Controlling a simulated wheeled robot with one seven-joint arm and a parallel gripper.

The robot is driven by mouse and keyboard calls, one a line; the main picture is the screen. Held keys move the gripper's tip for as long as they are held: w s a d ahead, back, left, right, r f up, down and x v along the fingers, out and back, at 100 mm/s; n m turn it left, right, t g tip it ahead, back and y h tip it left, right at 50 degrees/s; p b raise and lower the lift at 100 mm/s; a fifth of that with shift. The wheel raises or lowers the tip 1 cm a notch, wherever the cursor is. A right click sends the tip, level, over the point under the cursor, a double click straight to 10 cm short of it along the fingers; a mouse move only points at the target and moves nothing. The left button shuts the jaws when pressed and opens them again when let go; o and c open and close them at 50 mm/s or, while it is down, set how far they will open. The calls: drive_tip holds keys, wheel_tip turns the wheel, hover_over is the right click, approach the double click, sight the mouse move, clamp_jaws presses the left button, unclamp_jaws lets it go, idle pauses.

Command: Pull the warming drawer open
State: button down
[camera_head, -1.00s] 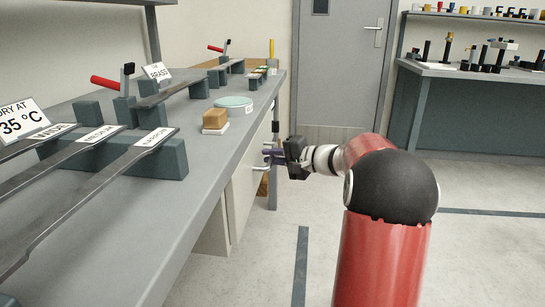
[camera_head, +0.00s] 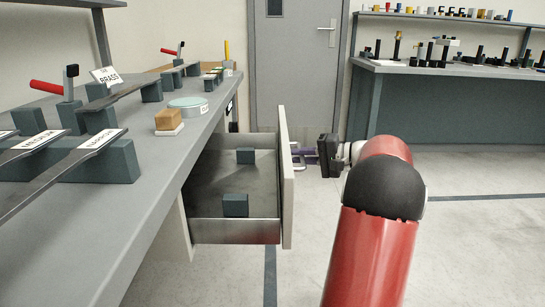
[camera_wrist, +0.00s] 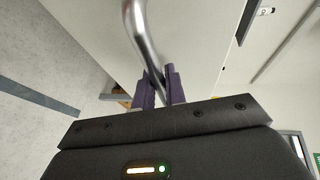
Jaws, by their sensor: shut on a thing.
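The warming drawer (camera_head: 287,185) stands well out from under the bench, its pale front panel facing right. Inside it are two dark blocks, one toward the back (camera_head: 245,156) and one toward the front (camera_head: 235,205). My gripper (camera_head: 308,155) is at the outer side of the drawer front, shut on its metal handle. In the wrist view, the purple fingers of my gripper (camera_wrist: 160,88) close around the curved bar handle (camera_wrist: 138,30). The far end of the handle is hidden behind the fingers and gripper body.
The grey bench (camera_head: 150,165) runs along the left with specimen bars, a teal round dish (camera_head: 187,103) and a tan block (camera_head: 169,120) on top. Open floor lies right of the drawer. Another bench (camera_head: 450,75) stands at the back right.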

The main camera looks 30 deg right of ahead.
drive_tip(key=s+d, duration=0.2)
drive_tip(key=d, duration=0.1)
drive_tip(key=s+d, duration=0.1)
drive_tip(key=shift+d, duration=0.15)
drive_tip(key=c, duration=1.5)
unclamp_jaws()
drive_tip(key=shift+o, duration=0.2)
drive_tip(key=v, duration=0.7)
drive_tip(key=shift+s+d+p, duration=0.2)
drive_tip(key=shift+s+p, duration=0.05)
drive_tip(key=shift+p, duration=0.1)
